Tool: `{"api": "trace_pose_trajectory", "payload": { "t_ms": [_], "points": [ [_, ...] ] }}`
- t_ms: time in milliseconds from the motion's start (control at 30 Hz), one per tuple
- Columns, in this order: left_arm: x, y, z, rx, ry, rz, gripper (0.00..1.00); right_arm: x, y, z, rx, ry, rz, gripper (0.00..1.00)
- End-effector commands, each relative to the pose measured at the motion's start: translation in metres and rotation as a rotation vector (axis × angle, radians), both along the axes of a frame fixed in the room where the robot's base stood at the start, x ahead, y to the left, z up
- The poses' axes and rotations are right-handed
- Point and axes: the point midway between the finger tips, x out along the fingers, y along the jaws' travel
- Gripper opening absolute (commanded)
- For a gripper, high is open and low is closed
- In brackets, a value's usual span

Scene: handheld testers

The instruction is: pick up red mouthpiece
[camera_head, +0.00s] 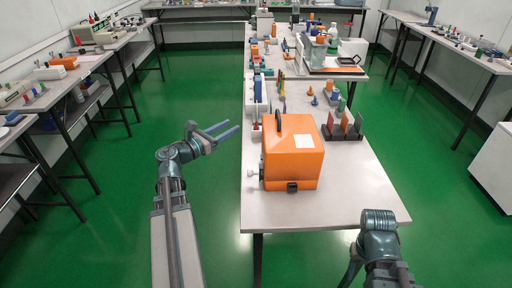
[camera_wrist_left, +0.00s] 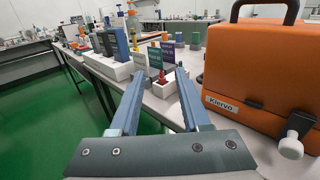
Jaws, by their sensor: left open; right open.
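A small red piece (camera_wrist_left: 162,77), which looks like the red mouthpiece, stands on the table by the white holders, between the fingertip lines in the left wrist view. In the head view a tiny red spot (camera_head: 256,126) shows left of the orange case; its shape is too small to tell. My left gripper (camera_head: 233,128) is open and empty, left of the table edge, its fingers pointing toward the table. In the left wrist view its two blue fingers (camera_wrist_left: 158,82) are spread apart. My right arm shows at the lower right, but its gripper is out of view.
A large orange case (camera_head: 293,150) with a black handle and white side knob (camera_wrist_left: 291,146) stands at the near table end. Coloured cards in a dark rack (camera_head: 343,134) are right of it. White holders (camera_wrist_left: 143,62) line the left table edge. Green floor is clear around.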

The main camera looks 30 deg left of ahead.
Motion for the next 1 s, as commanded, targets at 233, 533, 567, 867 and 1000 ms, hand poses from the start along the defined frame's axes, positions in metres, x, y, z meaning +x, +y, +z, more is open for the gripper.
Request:
{"api": "trace_pose_trajectory", "payload": {
  "t_ms": [233,533,567,867,1000],
  "points": [
    [0.0,0.0,-0.045,0.0,0.0,0.0,0.47,0.0,0.0,-0.045,-0.001,0.0,0.0,0.5],
    [0.005,-0.001,-0.046,0.0,0.0,-0.001,0.47,0.0,0.0,-0.046,-0.001,0.0,0.0,0.5],
    [0.009,-0.001,-0.046,0.0,0.0,-0.002,0.47,0.0,0.0,-0.046,-0.001,0.0,0.0,0.5],
    [0.063,-0.014,-0.046,0.0,0.0,-0.003,0.47,0.0,0.0,-0.046,-0.001,0.0,0.0,0.5],
    [0.078,-0.018,-0.046,0.0,0.0,-0.001,0.47,0.0,0.0,-0.046,-0.001,0.0,0.0,0.5]
  ]
}}
